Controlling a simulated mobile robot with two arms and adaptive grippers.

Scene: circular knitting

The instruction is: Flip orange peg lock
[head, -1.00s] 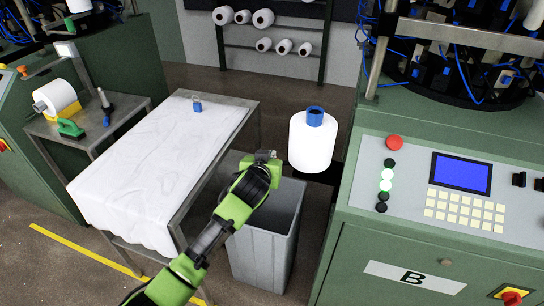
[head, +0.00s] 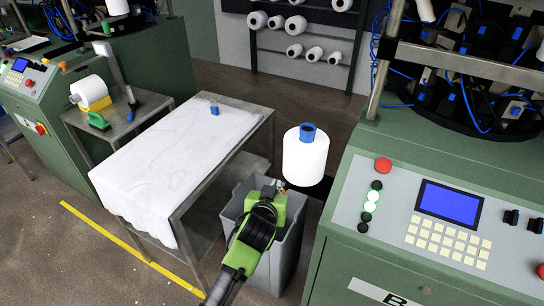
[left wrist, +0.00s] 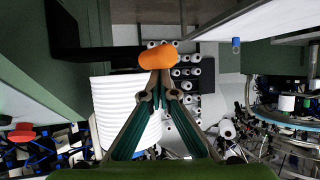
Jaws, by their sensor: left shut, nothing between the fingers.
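An orange peg lock (left wrist: 158,55) shows in the left wrist view, right at the closed fingertips of my left gripper (left wrist: 159,74). I cannot tell whether they touch. A dark bar (left wrist: 95,54) runs beside it on the left. The white yarn cone (left wrist: 125,108) shows behind the fingers. In the head view my left gripper (head: 279,186) is just left of and below the white yarn cone (head: 304,160), which has a blue tube top (head: 307,132). The orange lock cannot be made out there. My left gripper is shut and empty. My right gripper is out of view.
A grey bin (head: 285,262) stands below my left gripper. A table (head: 262,121) draped in white cloth is to its left. The green machine's control panel (head: 398,202) is close on the right. A rack of white cones (head: 253,45) stands at the back.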

